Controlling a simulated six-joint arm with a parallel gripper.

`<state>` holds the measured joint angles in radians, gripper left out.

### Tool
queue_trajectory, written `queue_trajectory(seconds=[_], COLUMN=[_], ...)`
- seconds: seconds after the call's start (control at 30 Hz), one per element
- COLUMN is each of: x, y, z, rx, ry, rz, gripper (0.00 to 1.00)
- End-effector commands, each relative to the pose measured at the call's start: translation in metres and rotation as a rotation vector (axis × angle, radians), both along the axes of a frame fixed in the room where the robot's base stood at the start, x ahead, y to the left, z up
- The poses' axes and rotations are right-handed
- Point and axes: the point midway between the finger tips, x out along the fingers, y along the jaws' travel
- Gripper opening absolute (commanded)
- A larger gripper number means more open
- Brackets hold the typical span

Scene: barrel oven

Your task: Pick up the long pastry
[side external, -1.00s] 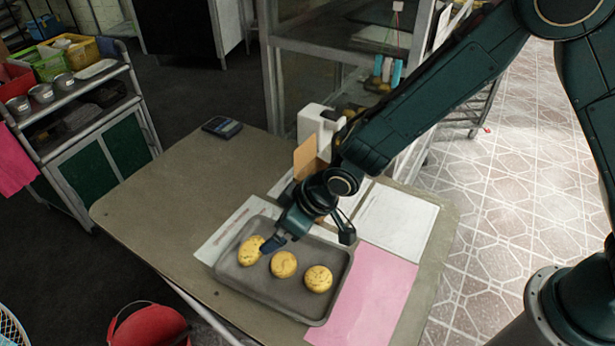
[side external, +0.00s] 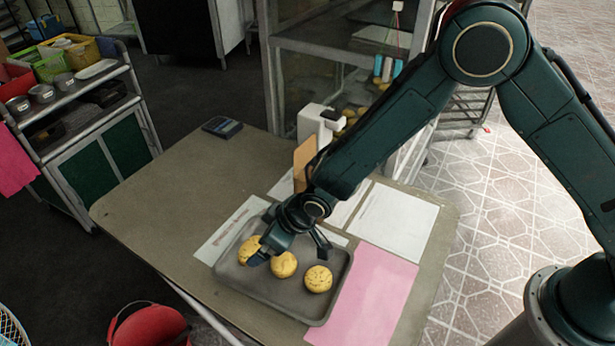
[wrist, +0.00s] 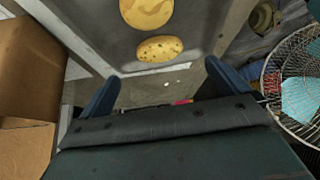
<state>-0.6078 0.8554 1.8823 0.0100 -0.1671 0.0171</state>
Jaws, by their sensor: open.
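Three yellow-brown speckled pastries lie in a row in a grey tray (side external: 330,304): a left one (side external: 248,247), a middle one (side external: 284,265) and a right one (side external: 318,279). The left one is partly hidden by my gripper (side external: 290,256), which is over the tray with its fingers spread. In the wrist view, an oval pastry (wrist: 159,48) lies just beyond my open fingers, with nothing between them. It looks longer than wide there. A second, rounder pastry (wrist: 147,10) is cut off at the top. I cannot tell whether my fingers touch any pastry.
The tray stands on a table (side external: 170,210) with a pink sheet (side external: 370,295) and white papers (side external: 397,222). A tan block (side external: 303,160) and a white device (side external: 318,122) stand behind my gripper. A red bucket (side external: 150,328) is below the front edge.

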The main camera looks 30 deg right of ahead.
Motion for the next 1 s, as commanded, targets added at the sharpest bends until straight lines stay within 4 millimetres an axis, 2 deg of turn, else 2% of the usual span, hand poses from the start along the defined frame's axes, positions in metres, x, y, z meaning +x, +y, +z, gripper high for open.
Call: queue_trajectory(seconds=[0.2, 0.67, 1.0], x=[0.01, 0.014, 0.028], y=[0.006, 0.009, 0.017], z=[-0.018, -0.026, -0.052], rx=[-0.001, -0.001, -0.001], ry=[0.001, 0.001, 0.001], rz=[0.0, 0.0, 0.0], gripper=[1.0, 1.0, 1.0])
